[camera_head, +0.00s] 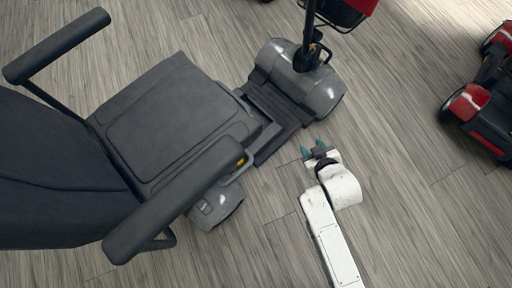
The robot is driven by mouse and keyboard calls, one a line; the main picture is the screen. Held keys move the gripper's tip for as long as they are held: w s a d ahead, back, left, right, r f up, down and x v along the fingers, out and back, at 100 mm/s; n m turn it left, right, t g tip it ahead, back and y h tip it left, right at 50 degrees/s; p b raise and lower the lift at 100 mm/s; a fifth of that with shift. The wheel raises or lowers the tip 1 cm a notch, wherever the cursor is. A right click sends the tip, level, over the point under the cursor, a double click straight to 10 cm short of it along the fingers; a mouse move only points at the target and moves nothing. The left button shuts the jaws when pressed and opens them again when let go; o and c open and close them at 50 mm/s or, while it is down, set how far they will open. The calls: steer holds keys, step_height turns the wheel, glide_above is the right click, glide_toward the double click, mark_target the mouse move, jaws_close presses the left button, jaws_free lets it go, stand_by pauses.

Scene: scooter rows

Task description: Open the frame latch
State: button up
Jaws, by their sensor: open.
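A grey mobility scooter fills the left and middle of the head view, with a dark seat (165,120) and a grey front cover (312,85). Its low footboard (268,118) lies between the seat and the front cover. I cannot make out the frame latch for certain. A small yellow part (241,161) shows at the front end of the near armrest, and another yellow mark (326,52) shows at the tiller's foot. My gripper (312,148), with teal fingertips, is open and empty, just right of the footboard and apart from it. It points toward the scooter's front.
The near armrest (175,200) and the tiller (309,28) stick up around the footboard.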

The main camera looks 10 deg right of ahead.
steer(key=a+f+n+t+y+b, duration=0.3)
steer(key=a+f+n+y+b, duration=0.15)
steer(key=a+f+b, duration=0.65)
steer(key=a+f+n+t+y+b, duration=0.2)
steer(key=a+f+n+y+b, duration=0.35)
steer(key=f+b, duration=0.7)
steer(key=shift+m, duration=0.7)
steer(key=b+x, duration=0.1)
steer(key=x, duration=0.2)
steer(key=a+b+x, duration=0.1)
steer(key=x, duration=0.3)
steer(key=s+x, duration=0.1)
steer(key=x, duration=0.2)
steer(key=shift+w+a+f+b, duration=0.15)
steer(key=shift+a+f+b, duration=0.15)
steer(key=shift+b, duration=0.1)
steer(key=shift+x, duration=0.85)
steer(key=shift+r, duration=0.15)
jaws_close()
